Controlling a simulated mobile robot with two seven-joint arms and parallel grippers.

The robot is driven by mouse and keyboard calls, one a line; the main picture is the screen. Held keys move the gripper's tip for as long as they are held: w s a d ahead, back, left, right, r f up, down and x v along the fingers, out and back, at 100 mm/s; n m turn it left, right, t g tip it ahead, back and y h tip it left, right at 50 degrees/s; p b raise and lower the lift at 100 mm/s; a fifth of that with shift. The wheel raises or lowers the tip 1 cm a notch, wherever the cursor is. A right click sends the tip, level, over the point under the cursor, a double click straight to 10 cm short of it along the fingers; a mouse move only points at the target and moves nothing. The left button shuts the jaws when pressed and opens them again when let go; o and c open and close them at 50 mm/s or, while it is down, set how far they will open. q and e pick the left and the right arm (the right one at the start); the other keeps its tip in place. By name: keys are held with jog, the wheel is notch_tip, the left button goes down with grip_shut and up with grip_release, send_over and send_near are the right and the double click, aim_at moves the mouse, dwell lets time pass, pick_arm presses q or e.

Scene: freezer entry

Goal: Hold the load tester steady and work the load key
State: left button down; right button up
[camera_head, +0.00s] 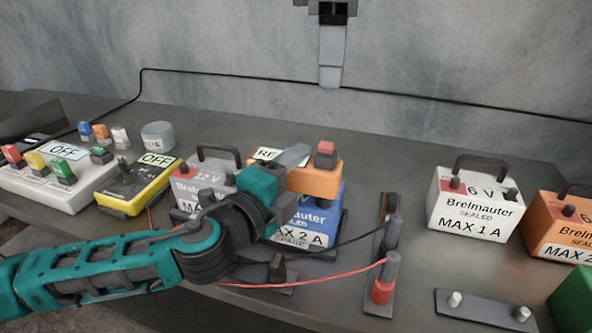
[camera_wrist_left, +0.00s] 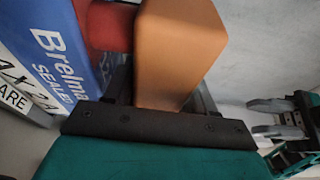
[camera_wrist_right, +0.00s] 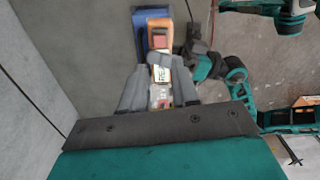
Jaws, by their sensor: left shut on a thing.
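The orange load tester (camera_head: 318,179) sits on top of the blue battery (camera_head: 322,214), with a red load key (camera_head: 326,148) standing on it and a partly hidden label starting "RE". My left gripper (camera_head: 289,163) is shut on the tester from the left; its orange body (camera_wrist_left: 178,48) fills the jaws in the left wrist view. My right gripper (camera_head: 331,72) hangs empty beyond the tester, high near the back wall. In the right wrist view its fingers (camera_wrist_right: 152,88) are spread, with the tester (camera_wrist_right: 160,23) and key (camera_wrist_right: 159,41) seen past them, apart from them.
A yellow meter (camera_head: 140,187) and a switch box (camera_head: 55,181), both marked OFF, are at left. Red and black leads run to clamps (camera_head: 386,275). Bare bench lies behind the batteries.

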grip_shut()
dwell(1.4)
